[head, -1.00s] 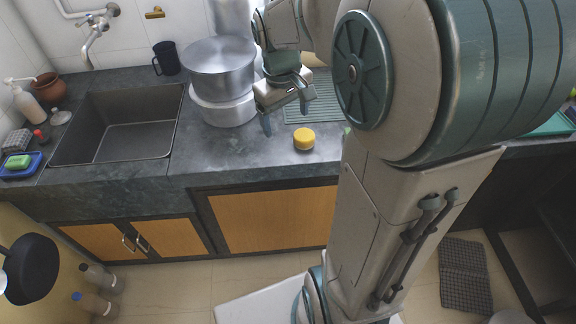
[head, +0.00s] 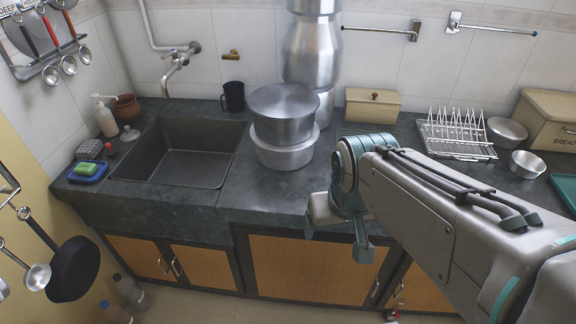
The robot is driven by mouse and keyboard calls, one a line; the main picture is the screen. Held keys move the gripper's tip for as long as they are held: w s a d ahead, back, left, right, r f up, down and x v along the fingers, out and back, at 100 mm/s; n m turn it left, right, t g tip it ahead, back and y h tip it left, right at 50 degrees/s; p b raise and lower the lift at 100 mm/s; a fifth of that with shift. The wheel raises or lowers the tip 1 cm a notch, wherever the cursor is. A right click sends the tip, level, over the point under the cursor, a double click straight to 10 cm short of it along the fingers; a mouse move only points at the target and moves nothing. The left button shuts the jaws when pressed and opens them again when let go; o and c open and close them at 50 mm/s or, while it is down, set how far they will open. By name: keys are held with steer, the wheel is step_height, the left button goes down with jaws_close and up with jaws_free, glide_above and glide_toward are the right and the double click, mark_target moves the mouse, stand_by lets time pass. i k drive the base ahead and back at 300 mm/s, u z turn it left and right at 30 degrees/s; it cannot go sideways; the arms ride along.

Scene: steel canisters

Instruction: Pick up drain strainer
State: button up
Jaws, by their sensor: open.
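A small pale metal piece with a knob, which looks like the drain strainer (head: 129,134), lies on the counter at the left of the sink, near its back left corner. My gripper (head: 335,238) is open, with its two fingers pointing down at the counter's front edge, right of the stacked pots. Nothing shows between the fingers. My gripper is far to the right of the strainer, with the sink and the pots' stretch of counter between them.
The dark sink (head: 185,155) is empty. Stacked steel pots (head: 285,125) stand right of it. A soap bottle (head: 105,118), brown pot (head: 127,107) and blue tray (head: 88,172) with a green block crowd the left counter. A black mug (head: 233,96) stands behind. Counter between sink and pots is clear.

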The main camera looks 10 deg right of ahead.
mark_target(128, 136)
steer(key=z, duration=0.1)
steer(key=k, duration=0.45)
steer(key=u, duration=1.45)
steer(key=i, duration=1.8)
steer(key=z, duration=0.7)
